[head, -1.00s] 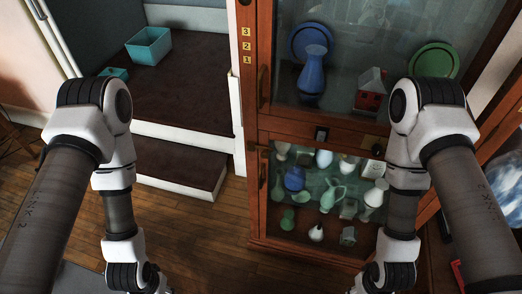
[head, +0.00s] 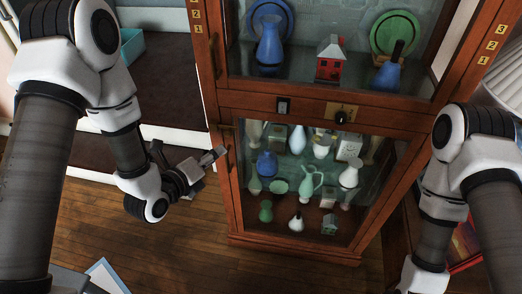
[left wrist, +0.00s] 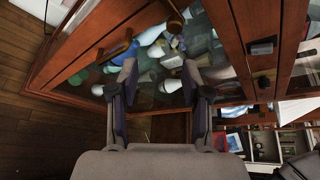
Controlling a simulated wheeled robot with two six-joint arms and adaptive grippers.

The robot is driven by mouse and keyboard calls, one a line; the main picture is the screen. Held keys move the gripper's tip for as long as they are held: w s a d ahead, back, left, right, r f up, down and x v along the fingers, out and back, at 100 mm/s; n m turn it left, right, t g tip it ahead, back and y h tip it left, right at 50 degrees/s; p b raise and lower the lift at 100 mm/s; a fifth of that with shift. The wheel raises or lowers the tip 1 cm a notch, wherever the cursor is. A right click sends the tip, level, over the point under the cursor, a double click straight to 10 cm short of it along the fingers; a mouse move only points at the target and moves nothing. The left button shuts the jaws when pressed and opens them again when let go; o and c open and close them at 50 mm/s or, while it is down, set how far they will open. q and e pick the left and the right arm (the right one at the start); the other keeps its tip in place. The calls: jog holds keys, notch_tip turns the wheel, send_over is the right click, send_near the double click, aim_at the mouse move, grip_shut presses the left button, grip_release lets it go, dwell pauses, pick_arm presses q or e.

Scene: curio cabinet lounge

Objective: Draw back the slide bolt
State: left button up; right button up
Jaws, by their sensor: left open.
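The wooden cabinet (head: 236,195) has two glazed doors. On the rail between them are a dark fitting on a pale plate (head: 284,106) and a black knob on a brass plate (head: 341,114). I cannot tell whether either is the slide bolt. My left gripper (head: 204,162) is open and empty, beside the left edge of the lower door, near its handle (head: 228,157). In the left wrist view its spread fingers (left wrist: 158,80) point at the cabinet front, with a dark block (left wrist: 263,46) on the wood to their right. My right gripper is out of frame.
Vases and small figures stand behind the lower glass, including a green jug (head: 311,184). Blue vases and a red house (head: 330,60) stand behind the upper glass. Dark steps (head: 150,100) lie left of the cabinet. The wooden floor (head: 190,250) before it is clear.

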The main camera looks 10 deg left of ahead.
aim_at(230, 135)
pick_arm(q)
jog(key=shift+t, duration=0.4)
jog(key=w, duration=0.1)
jog(key=w+r, duration=0.1)
jog(key=w, duration=0.2)
jog(key=shift+w+r, duration=0.1)
jog(key=shift+r, duration=0.15)
jog(key=x, duration=0.4)
jog(key=shift+w+d, duration=0.1)
jog(key=shift+d, duration=0.3)
jog(key=shift+w+a+f, duration=0.1)
jog(key=shift+w+f, duration=0.05)
jog(key=shift+w, duration=0.25)
jog(key=shift+s, duration=0.1)
grip_shut()
jog(key=shift+d, duration=0.55)
jog(key=d, duration=0.2)
jog(key=shift+s+d, duration=0.1)
jog(key=shift+d, duration=0.25)
jog(key=shift+a, duration=0.2)
jog(key=shift+c, duration=1.6)
grip_release()
jog(key=o, duration=0.3)
jog(key=shift+d, duration=0.1)
